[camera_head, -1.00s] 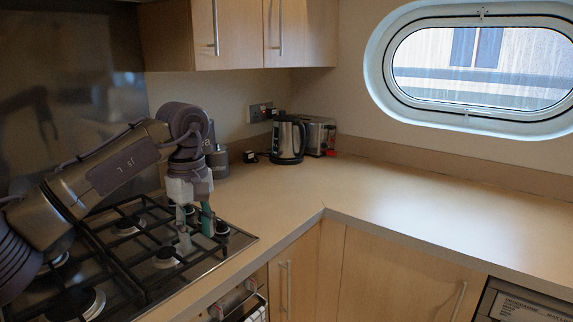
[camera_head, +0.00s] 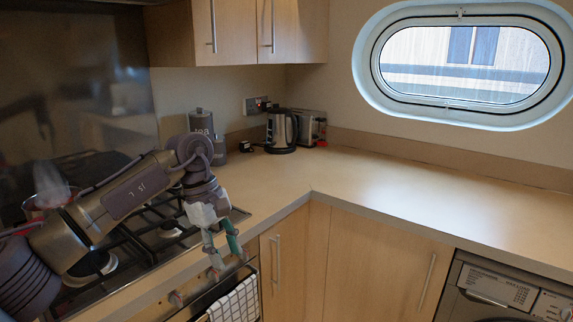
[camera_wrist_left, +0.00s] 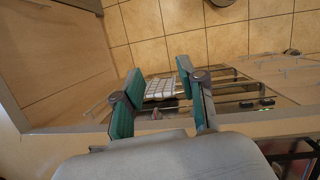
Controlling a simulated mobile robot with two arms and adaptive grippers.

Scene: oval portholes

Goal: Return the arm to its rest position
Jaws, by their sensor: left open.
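My left gripper (camera_head: 226,250) hangs fingers-down at the front edge of the hob, in front of the oven's control knobs. Its fingers are apart with nothing between them. In the left wrist view the open left gripper (camera_wrist_left: 158,98) points down past the counter edge toward the tiled floor. My left arm (camera_head: 130,195) reaches in from the left across the gas hob (camera_head: 172,230) and covers part of it. My right gripper is not in view.
A checked towel (camera_head: 236,300) hangs on the oven front; it also shows in the left wrist view (camera_wrist_left: 160,88). A kettle (camera_head: 281,130), toaster (camera_head: 308,127) and tea canister (camera_head: 203,125) stand at the back. The right counter (camera_head: 420,195) is clear. A washing machine (camera_head: 500,290) is below.

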